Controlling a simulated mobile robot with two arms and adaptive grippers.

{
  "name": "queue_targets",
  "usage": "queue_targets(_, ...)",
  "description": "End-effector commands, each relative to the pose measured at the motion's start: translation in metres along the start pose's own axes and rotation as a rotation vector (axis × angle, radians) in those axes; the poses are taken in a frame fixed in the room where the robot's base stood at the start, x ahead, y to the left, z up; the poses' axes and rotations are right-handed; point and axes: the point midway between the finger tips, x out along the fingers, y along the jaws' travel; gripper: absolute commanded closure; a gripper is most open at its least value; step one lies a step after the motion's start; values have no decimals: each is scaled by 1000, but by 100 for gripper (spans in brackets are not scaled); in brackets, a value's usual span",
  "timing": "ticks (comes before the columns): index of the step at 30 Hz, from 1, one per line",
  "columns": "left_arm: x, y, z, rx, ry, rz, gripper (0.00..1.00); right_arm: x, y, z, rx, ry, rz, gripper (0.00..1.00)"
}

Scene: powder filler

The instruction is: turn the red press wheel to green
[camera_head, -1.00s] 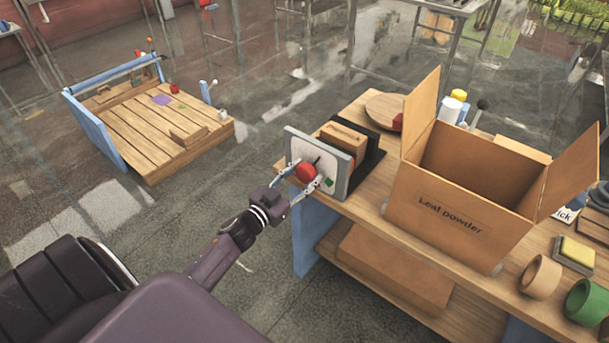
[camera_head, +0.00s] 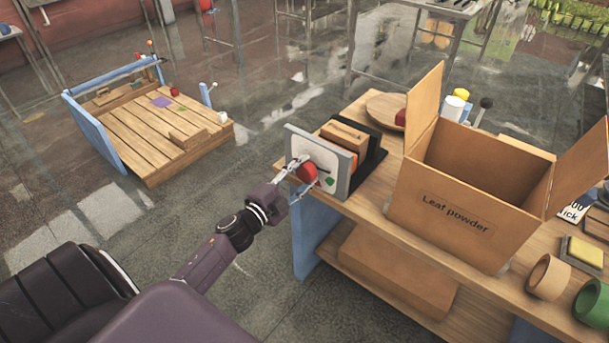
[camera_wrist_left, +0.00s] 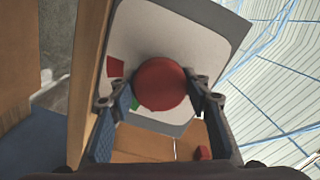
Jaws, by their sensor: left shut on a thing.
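The red press wheel (camera_head: 307,173) is a round knob on the face of an upright pale panel (camera_head: 337,158) with a grey rim at the table's left end. My left gripper (camera_head: 309,172) is shut on the wheel, one finger at its upper left and one at its lower right. In the left wrist view, the wheel (camera_wrist_left: 160,84) sits between the two fingers (camera_wrist_left: 160,88). A green mark (camera_head: 330,181) shows on the panel right of the wheel; a dark pointer points right, just above it. A red mark (camera_wrist_left: 116,67) shows in the wrist view. My right gripper is out of view.
A small brown box (camera_head: 343,136) is behind the panel. A low wooden platform (camera_head: 150,140) stands at the left, with open floor between.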

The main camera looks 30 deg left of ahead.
Motion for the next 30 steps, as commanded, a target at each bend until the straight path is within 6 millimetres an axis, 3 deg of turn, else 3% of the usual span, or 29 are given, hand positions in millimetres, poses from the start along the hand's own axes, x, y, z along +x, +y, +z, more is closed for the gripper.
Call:
queue_targets(15, 0, 2, 0, 439, 1, 1, 80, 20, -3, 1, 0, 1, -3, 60)
queue_targets(30, 0, 1, -1, 606, 1, 2, 80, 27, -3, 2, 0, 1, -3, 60)
